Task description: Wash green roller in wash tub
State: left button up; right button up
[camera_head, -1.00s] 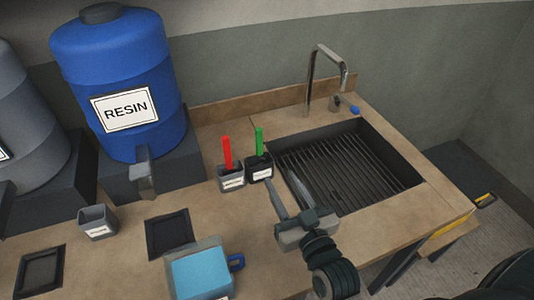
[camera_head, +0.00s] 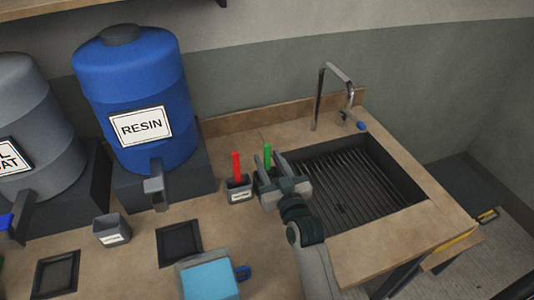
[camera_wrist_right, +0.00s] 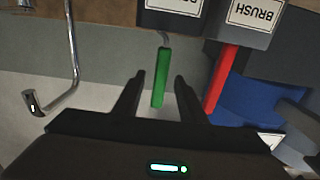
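The green handle of the roller (camera_head: 267,152) stands upright in a dark holder beside the sink. In the right wrist view the green handle (camera_wrist_right: 161,78) hangs from a labelled holder (camera_wrist_right: 172,12), in an upside-down picture, between the two finger directions. My right gripper (camera_head: 268,162) is open, with its fingers pointing at the green handle. In the right wrist view its fingertips (camera_wrist_right: 157,82) are apart on either side of the handle, and I cannot tell whether they touch it. The sink (camera_head: 355,180), a dark basin with a slatted grate, is to the right. My left gripper is out of view.
A red-handled brush (camera_head: 236,166) stands in its holder (camera_head: 239,190) just left of the green one. A tap (camera_head: 320,95) rises behind the sink. The blue resin drum (camera_head: 138,90), a small cup (camera_head: 112,230) and a blue tub (camera_head: 209,279) are to the left.

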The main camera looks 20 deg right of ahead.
aim_at(267, 145)
jog(key=shift+w, duration=0.9)
jog(key=shift+c, duration=0.7)
grip_shut()
jog(key=shift+r+p, duration=4.35)
jog(key=shift+p, duration=0.1)
jog(key=shift+r, duration=1.15)
